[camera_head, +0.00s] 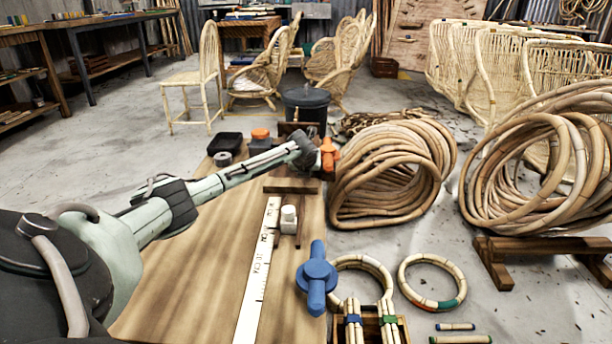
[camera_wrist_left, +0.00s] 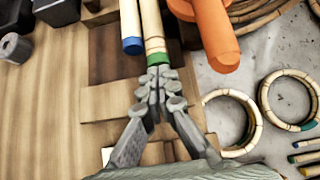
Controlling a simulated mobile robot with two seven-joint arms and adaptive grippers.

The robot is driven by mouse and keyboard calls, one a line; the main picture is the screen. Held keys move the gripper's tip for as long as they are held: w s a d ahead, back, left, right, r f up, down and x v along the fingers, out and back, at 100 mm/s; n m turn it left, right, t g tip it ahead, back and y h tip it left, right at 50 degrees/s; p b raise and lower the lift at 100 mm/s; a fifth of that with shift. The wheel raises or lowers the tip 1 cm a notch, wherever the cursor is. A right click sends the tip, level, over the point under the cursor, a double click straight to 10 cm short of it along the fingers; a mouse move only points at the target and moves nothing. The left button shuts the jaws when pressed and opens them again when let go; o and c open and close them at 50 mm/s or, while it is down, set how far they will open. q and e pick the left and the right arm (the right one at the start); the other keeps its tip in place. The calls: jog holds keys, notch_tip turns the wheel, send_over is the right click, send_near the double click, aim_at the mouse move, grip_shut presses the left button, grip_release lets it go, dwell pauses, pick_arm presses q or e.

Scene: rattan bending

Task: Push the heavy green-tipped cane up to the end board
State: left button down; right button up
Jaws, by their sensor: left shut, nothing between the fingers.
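The green-tipped cane (camera_wrist_left: 154,38) points away from my left gripper in the left wrist view, its green end nearest me. My left gripper (camera_wrist_left: 158,76) is shut and empty. Its fingertips are at the green end, apparently touching it. A blue-tipped cane (camera_wrist_left: 130,28) lies alongside on the left, its blue end slightly farther up the picture. In the head view my left arm hides the canes. A brown upright board (camera_head: 292,128) shows just behind the arm's end; I cannot tell if it is the end board. My right gripper is out of view.
An orange clamp (camera_wrist_left: 215,32) stands close on the right of the canes. A blue clamp (camera_head: 317,277) is at the bench's right edge. A white ruler (camera_head: 258,270) lies on the bench (camera_head: 180,290). Cane coils (camera_head: 390,175) stand beyond the bench; its left part is clear.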

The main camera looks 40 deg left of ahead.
pick_arm(q)
jog(key=shift+a, duration=0.1)
jog(key=shift+w+a+r, duration=0.1)
jog(key=shift+w+a, duration=1.1)
jog(key=shift+w, duration=0.3)
